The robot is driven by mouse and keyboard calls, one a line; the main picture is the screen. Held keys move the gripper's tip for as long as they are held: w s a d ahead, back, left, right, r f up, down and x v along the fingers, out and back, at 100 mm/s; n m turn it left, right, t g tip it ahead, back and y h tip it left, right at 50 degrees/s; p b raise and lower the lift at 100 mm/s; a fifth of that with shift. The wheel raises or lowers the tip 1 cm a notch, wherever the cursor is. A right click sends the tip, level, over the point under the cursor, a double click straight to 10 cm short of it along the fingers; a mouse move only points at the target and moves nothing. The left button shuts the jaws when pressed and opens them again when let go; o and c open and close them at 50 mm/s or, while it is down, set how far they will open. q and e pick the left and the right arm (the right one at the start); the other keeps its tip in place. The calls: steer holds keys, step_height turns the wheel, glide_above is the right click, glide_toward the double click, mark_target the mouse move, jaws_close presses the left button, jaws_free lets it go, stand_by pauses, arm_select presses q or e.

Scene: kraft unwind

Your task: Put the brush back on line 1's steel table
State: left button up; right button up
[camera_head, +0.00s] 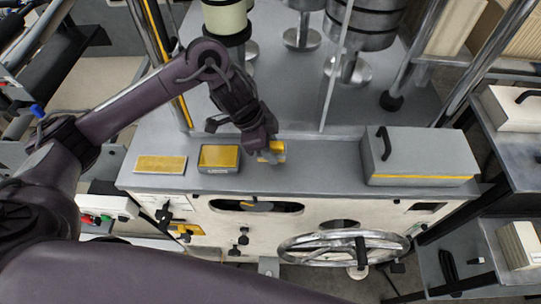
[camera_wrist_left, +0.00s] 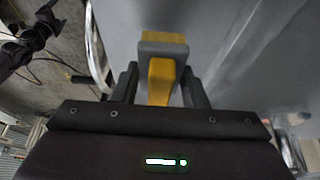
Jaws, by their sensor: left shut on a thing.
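My left gripper (camera_head: 268,152) is over the grey steel table (camera_head: 315,178), near the middle of its front part. It is shut on the brush (camera_head: 277,147), a small block in yellow and grey. In the left wrist view the brush (camera_wrist_left: 161,80) sits between the two dark fingers of the left gripper (camera_wrist_left: 158,88), its grey part showing beyond its yellow handle. The brush is at or just above the table top; I cannot tell whether it touches. My fingers hide part of it in the head view. My right gripper is not in view.
A flat yellow pad (camera_head: 160,164) and a yellow-topped grey block (camera_head: 219,157) lie left of the brush. A grey case (camera_head: 425,153) with a black handle stands to the right. Metal posts and rollers rise behind. A handwheel (camera_head: 343,262) is on the front. Bare table lies between brush and case.

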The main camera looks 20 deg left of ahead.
arm_select(q)
step_height(320, 180, down, 3)
steer(key=shift+f+b, duration=0.2)
steer(key=shift+b, duration=0.25)
steer(key=shift+f, duration=0.15)
steer(key=shift+f, duration=0.15)
steer(key=o, duration=0.9)
